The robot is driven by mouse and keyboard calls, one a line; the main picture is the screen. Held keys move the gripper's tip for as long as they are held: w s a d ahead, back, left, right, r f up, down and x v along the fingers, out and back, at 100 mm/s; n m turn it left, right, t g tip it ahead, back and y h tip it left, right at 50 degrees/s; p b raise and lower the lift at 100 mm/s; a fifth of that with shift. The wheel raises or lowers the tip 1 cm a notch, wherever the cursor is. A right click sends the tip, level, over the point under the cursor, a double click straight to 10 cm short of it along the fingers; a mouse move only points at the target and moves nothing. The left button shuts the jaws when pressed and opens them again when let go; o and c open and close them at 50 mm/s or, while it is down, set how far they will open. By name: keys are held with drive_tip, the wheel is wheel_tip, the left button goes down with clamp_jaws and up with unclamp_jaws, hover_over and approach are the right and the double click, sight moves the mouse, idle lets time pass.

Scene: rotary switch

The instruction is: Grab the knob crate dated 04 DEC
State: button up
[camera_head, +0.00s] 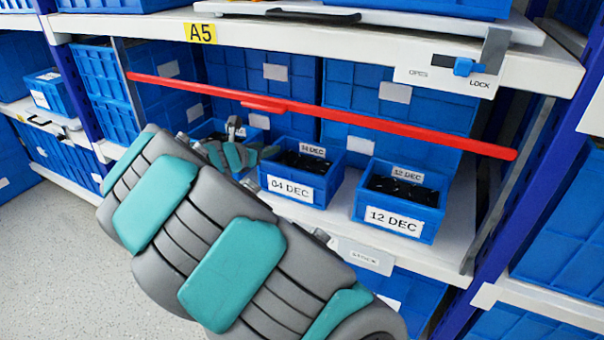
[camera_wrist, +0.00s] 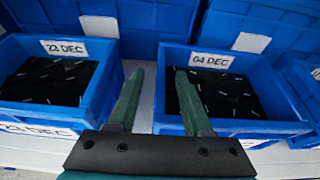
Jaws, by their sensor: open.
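The 04 DEC crate (camera_head: 292,192) is a small blue open-topped bin with a white date label and dark knobs inside. It stands on the white shelf, in the middle of a row. My gripper (camera_head: 240,152) is open and empty at its left. In the wrist view, the 04 DEC crate (camera_wrist: 250,68) is on the right. My gripper (camera_wrist: 159,78) appears there with its fingers on either side of the crate's left wall. The left finger is over the gap between crates. Whether either finger touches the crate, I cannot tell.
The 23 DEC crate (camera_wrist: 100,50) is left of the gap, the 12 DEC crate (camera_head: 395,222) to the right. A red bar (camera_head: 340,116) crosses the bay above the crates. A blue slider (camera_head: 464,67) sits nearer LOCK than OPEN. Larger blue bins (camera_head: 345,85) stand behind.

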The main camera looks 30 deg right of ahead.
drive_tip(key=x, duration=0.4)
drive_tip(key=shift+s+f, duration=0.1)
drive_tip(key=shift+f, duration=0.1)
drive_tip(key=shift+c, duration=0.2)
clamp_jaws()
idle(1.0)
